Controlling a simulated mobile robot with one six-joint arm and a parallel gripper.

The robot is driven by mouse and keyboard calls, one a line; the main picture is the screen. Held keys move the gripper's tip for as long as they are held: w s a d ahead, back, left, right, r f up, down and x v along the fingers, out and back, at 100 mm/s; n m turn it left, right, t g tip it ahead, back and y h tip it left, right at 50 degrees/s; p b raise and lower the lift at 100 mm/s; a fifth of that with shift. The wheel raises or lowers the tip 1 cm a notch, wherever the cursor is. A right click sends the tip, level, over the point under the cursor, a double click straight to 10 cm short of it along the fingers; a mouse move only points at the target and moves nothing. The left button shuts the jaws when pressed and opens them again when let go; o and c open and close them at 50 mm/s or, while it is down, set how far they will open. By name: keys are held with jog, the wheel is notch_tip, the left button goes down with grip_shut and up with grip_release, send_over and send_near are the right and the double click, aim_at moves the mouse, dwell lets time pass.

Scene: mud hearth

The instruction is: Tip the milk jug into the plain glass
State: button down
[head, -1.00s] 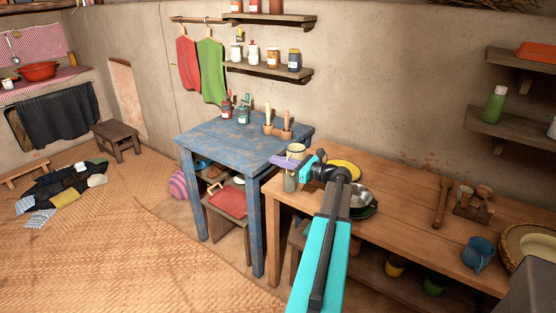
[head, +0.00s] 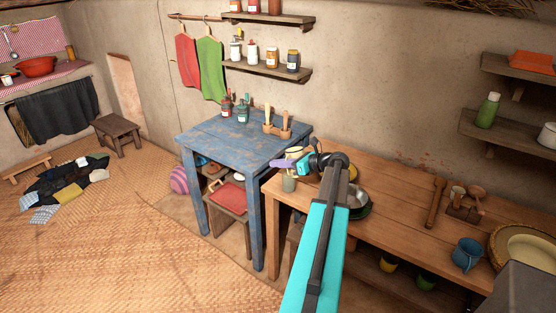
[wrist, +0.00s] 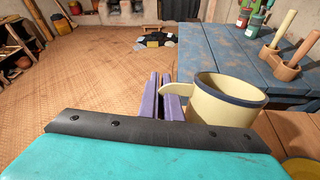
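The milk jug is a cream mug-like vessel with a dark rim; it shows in the wrist view (wrist: 225,101) right of my gripper and in the head view (head: 295,153), partly covered by the gripper. My gripper (wrist: 159,97) has its purple fingers close together on the jug's handle, whose top passes over the right finger. In the head view my gripper (head: 284,163) is above the left end of the wooden table. The jug looks nearly upright; its contents are not visible. A greyish-green glass (head: 289,184) stands just below the jug at the table's left end.
The wooden table (head: 400,208) carries a yellow plate (head: 352,172), a metal bowl (head: 358,198) and a blue mug (head: 467,254). A blue table (head: 225,142) with bottles and a wooden holder (head: 277,130) stands behind, to the left.

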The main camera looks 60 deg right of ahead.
jog(key=shift+s+f+m+g+p, duration=0.1)
jog(key=shift+f+m+g+p, duration=0.2)
jog(key=shift+f+g+p, duration=1.3)
jog(key=shift+s+f+m+g+p, duration=0.15)
jog(key=shift+m+p, duration=0.15)
jog(key=shift+p, duration=2.7)
jog(key=shift+w+f, duration=0.1)
jog(key=shift+a, duration=0.1)
jog(key=w+a+r+n+g+y+b, duration=0.1)
jog(key=w+a+b, duration=0.1)
jog(key=w+a, duration=0.6)
jog(key=w+a+r+n+y+b, duration=0.15)
jog(key=w+a, duration=0.25)
jog(key=a, duration=0.7)
jog(key=w+a+r+n+g+y+b, duration=0.15)
jog(key=w+a, duration=0.35)
jog(key=a, duration=0.5)
jog(key=w+a+n+g+y+b, duration=0.1)
jog(key=a+n+y+b, duration=0.2)
jog(key=a, duration=2.9)
jog(key=shift+w+a+r+n+g+b, duration=0.2)
jog(key=shift+a+r+n+g+b, duration=0.2)
jog(key=shift+n+b, duration=0.5)
